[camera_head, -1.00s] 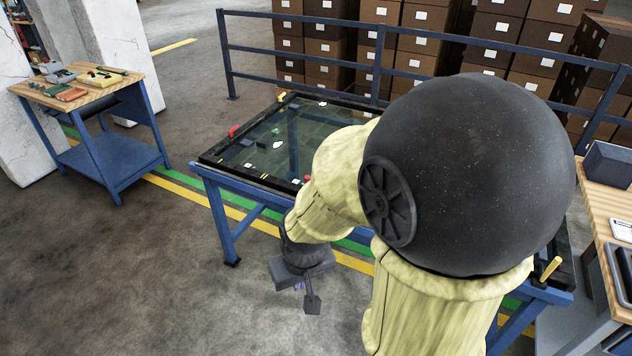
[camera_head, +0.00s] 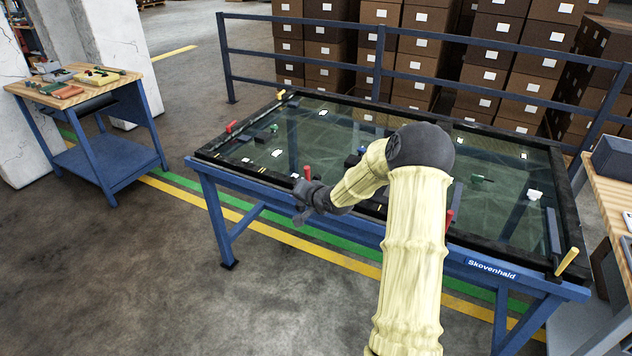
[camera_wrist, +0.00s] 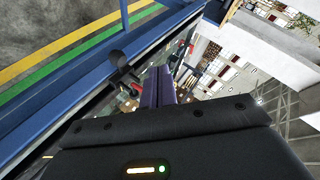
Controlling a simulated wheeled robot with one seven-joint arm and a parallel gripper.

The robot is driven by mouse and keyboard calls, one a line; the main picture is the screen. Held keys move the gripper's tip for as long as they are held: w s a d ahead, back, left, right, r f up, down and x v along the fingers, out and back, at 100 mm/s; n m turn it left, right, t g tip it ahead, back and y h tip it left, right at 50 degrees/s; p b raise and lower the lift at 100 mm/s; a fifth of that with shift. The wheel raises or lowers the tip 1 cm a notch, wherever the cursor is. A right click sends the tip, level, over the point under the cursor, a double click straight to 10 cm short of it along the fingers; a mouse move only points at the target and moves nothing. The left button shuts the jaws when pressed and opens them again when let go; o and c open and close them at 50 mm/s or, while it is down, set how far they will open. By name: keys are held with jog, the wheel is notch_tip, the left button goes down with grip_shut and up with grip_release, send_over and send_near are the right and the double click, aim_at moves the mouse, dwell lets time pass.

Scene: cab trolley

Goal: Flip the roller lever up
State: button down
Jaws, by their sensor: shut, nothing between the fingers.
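My gripper (camera_head: 302,215) is at the near long edge of the glass-topped blue table (camera_head: 240,172), left of the table's middle. In the wrist view its two purple fingers (camera_wrist: 158,88) are close together and empty. A red upright lever (camera_head: 307,172) stands at the near edge just behind my gripper. Another red lever (camera_head: 230,126) is at the left edge, and a third red one (camera_head: 450,217) shows partly behind my arm. A dark rounded knob (camera_wrist: 118,59) sits by the table rim left of the fingers in the wrist view. I cannot tell which is the roller lever.
Small blocks and white tags lie on the glass. A yellow handle (camera_head: 567,261) stands at the right corner. A blue railing (camera_head: 300,52) and stacked cartons (camera_head: 410,50) are behind. A side bench (camera_head: 80,92) stands left; floor in front is clear.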

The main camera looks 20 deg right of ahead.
aim_at(308, 177)
jog(key=w+d+f+m+t+b, duration=0.1)
jog(key=d+m+t, duration=0.2)
jog(key=d, duration=0.5)
jog(key=w+d+f+m+t+b, duration=0.1)
jog(key=w+d+m+t+b, duration=0.1)
jog(key=d, duration=0.6)
jog(key=shift+f+m+t, duration=0.25)
jog(key=shift+m+t, duration=0.65)
jog(key=shift+m, duration=0.1)
jog(key=shift+w, duration=0.15)
jog(key=shift+w+a+p, duration=0.3)
jog(key=shift+w+a, duration=0.55)
jog(key=shift+w, duration=0.45)
jog(key=shift+w+a+p, duration=0.35)
jog(key=shift+w+a, duration=0.45)
jog(key=shift+w, duration=0.5)
jog(key=shift+w+a+p, duration=0.3)
jog(key=shift+w+a, duration=0.55)
jog(key=shift+w, duration=0.45)
jog(key=shift+d, duration=0.1)
